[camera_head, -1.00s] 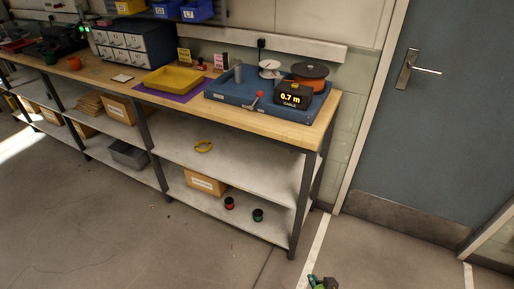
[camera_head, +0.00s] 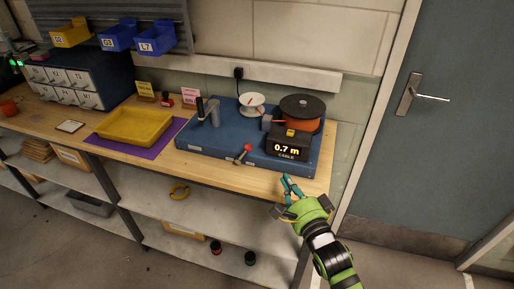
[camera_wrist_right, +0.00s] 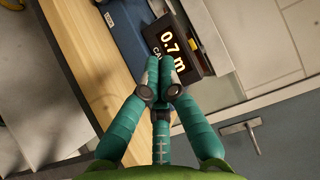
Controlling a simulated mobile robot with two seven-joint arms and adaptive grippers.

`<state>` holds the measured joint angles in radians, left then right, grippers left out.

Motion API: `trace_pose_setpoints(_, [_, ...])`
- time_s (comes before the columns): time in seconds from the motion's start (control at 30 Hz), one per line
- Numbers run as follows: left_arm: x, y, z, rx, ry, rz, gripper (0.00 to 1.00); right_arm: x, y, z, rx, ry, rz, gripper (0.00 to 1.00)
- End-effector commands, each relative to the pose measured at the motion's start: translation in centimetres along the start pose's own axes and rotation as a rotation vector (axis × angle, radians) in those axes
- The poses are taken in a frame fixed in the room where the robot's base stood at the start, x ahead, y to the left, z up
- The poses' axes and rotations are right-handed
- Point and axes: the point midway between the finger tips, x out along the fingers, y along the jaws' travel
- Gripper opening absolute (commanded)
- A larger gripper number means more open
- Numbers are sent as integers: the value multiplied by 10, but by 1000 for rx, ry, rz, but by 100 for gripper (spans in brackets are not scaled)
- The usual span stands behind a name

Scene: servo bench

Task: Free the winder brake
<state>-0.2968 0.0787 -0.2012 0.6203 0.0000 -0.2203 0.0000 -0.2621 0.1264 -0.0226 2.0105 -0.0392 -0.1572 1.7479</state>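The cable winder is a blue base (camera_head: 222,147) on the bench, with an orange drum under a dark disc (camera_head: 302,108), a white reel (camera_head: 252,104), a grey upright handle (camera_head: 208,111) and a black display (camera_head: 288,146) reading 0.7 m. A short lever with a red knob (camera_head: 248,148) leans at the base's front edge; which part is the brake is not labelled. My right gripper (camera_head: 287,180) is in front of the bench's right end, below the display and apart from the lever. In the right wrist view its teal fingers (camera_wrist_right: 160,62) are together, empty, before the display. My left gripper is out of view.
A yellow tray (camera_head: 135,127) on a purple mat (camera_head: 110,148) stands left of the winder. A drawer cabinet (camera_head: 75,80) and blue bins are further left. The wooden front strip (camera_head: 240,178) of the bench is clear. A grey door (camera_head: 440,150) is at right.

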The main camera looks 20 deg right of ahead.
Motion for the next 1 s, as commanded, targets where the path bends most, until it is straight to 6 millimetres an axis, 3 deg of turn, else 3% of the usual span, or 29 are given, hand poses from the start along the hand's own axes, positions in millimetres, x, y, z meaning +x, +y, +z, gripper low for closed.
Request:
trace_pose_setpoints(0.13, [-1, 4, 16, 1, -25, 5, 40, 0, 0, 0, -1, 0, 1, 0])
trace_pose_setpoints(0.33, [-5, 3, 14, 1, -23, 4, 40, 14, -2, 0, -2, 0, -1, 0])
trace_pose_setpoints(0.6, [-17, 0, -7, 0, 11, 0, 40, 68, -3, 0, -4, 0, -1, 0])
trace_pose_setpoints(0.8, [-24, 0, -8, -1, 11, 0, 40, 105, -2, 1, -2, 0, 1, 0])
trace_pose_setpoints(1.0, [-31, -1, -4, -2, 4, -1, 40, 123, -1, 22, 2, 1, 1, 0])
